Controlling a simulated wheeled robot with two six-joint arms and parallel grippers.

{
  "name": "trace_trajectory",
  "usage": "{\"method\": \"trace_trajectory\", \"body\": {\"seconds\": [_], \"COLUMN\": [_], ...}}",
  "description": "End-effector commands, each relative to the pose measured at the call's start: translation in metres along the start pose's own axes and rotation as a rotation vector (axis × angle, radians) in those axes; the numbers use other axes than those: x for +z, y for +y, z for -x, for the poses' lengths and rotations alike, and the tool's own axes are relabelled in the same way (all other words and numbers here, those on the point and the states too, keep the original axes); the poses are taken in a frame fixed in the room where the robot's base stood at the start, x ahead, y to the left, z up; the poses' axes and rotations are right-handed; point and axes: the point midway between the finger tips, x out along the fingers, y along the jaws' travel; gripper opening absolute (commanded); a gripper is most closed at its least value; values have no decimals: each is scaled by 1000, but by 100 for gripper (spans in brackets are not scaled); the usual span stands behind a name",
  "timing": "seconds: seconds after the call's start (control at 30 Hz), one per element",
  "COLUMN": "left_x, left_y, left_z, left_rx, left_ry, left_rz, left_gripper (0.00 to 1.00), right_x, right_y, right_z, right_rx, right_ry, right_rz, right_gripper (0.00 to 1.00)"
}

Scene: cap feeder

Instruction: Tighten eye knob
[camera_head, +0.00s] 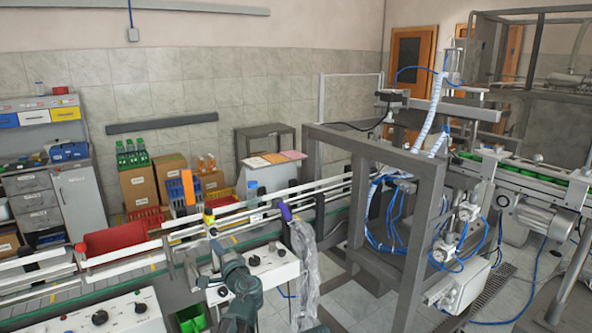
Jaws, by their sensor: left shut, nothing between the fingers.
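My left gripper (217,246) is shut and empty. It is small in the picture, above the white control box (275,272) and close to the near side of the conveyor rail (235,213). The arm behind it hides part of the box. I cannot make out for certain which part is the eye knob. Small fittings stand on the rail: a yellow one (208,216) just beyond the gripper and a purple one (286,212) to its right. I cannot tell whether the gripper touches anything. My right gripper is not in view.
The box carries black knobs, one at its right (254,261). Another panel with black knobs (99,317) lies at the lower left. A red container (112,241) is at the conveyor's left. Clear plastic (304,270) hangs right of the box. A grey machine frame (427,215) blocks the right.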

Motion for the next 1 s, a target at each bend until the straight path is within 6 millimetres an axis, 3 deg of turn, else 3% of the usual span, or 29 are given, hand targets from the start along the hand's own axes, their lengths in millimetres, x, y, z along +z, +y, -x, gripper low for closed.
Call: {"method": "trace_trajectory", "body": {"seconds": [0.33,0.57,1.0], "left_x": [-1,-1,-2], "left_y": [-5,-4,-4], "left_z": [11,6,-38], "left_rx": [0,0,0], "left_ry": [0,-1,-2], "left_rz": [0,0,0], "left_gripper": [0,0,0], "right_x": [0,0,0], "right_y": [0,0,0], "right_z": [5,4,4], "right_rx": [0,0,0], "right_ry": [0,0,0], "right_rz": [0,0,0], "right_gripper": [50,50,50]}}
